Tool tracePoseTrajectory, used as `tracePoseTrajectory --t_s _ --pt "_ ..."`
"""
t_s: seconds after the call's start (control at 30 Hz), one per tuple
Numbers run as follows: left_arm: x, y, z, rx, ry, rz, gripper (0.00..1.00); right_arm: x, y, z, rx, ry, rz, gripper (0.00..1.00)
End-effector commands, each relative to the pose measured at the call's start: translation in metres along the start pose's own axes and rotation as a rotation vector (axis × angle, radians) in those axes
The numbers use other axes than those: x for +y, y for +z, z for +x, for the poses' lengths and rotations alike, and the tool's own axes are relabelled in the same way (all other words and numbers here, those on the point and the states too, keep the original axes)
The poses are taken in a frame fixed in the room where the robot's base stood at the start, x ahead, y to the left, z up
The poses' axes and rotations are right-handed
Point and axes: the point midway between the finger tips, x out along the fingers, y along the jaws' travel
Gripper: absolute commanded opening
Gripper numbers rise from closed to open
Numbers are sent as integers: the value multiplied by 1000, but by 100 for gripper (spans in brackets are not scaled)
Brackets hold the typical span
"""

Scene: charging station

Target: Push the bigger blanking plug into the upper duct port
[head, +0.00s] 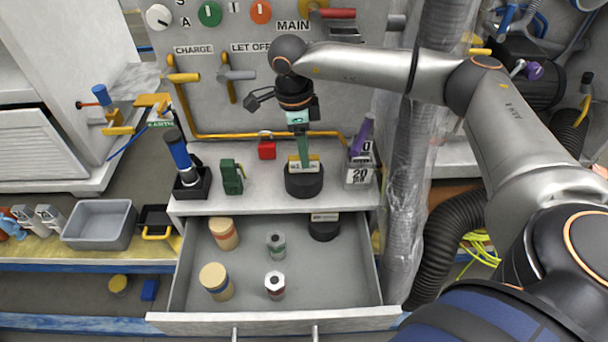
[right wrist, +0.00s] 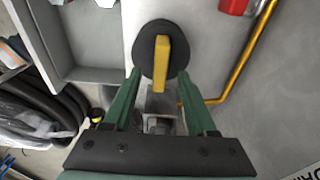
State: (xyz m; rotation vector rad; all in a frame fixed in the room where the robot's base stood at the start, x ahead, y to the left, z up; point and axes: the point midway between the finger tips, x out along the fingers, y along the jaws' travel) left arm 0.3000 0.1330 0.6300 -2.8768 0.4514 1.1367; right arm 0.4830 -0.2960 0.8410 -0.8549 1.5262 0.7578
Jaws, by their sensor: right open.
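A round black plug (head: 304,185) with a yellow grip bar stands on the grey counter, and it looks larger than the other black plug (head: 323,229) in the open drawer. My right gripper (head: 304,163) points down over the plug on the counter. In the right wrist view its green fingers (right wrist: 160,74) are open, one on each side of the yellow bar (right wrist: 162,62), with gaps; the black disc (right wrist: 147,36) lies beyond. I cannot make out the upper duct port. My left gripper is not in view.
The open drawer (head: 344,285) also holds several cylinders. On the counter stand a blue-handled tool (head: 181,155), a green block (head: 231,177), a red block (head: 267,150) and a purple-handled grey block (head: 358,170). A yellow pipe (head: 240,136) runs behind. A plastic-wrapped column (head: 408,200) stands right.

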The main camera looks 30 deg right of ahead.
Motion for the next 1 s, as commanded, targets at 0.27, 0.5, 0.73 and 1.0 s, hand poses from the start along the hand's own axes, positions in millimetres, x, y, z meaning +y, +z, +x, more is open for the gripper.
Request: tracePoseTrajectory --t_s 0.27,0.5,0.73,1.0 --pt "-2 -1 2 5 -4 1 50 0 4 36 2 1 1 57" --pt "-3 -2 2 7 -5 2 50 0 4 38 1 0 1 57" --pt "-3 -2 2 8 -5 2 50 0 4 37 1 0 1 33" --pt "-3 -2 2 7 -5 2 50 0 4 37 1 0 1 2"
